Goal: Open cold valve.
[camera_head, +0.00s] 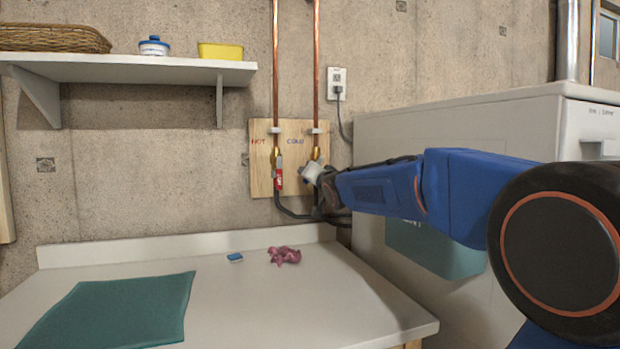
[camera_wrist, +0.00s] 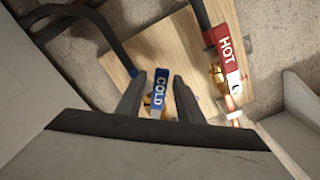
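The cold valve's blue lever (camera_wrist: 160,88), lettered COLD, stands between the two fingers of my gripper (camera_wrist: 156,92) in the wrist view. My gripper is open, with a narrow gap showing on each side of the lever. A bit of brass fitting shows beside the lever. In the head view my gripper (camera_head: 312,174) is at the lower end of the right copper pipe, just below the cold valve's brass body (camera_head: 316,153). It hides the blue lever there. The exact angle of the lever to its pipe is hard to tell.
The hot valve's red lever (camera_head: 278,178) is close on the left, pointing down along its pipe; it also shows in the wrist view (camera_wrist: 226,52). Black hoses hang below the wooden board (camera_head: 262,160). A white appliance (camera_head: 440,125) stands right, a counter (camera_head: 300,310) below.

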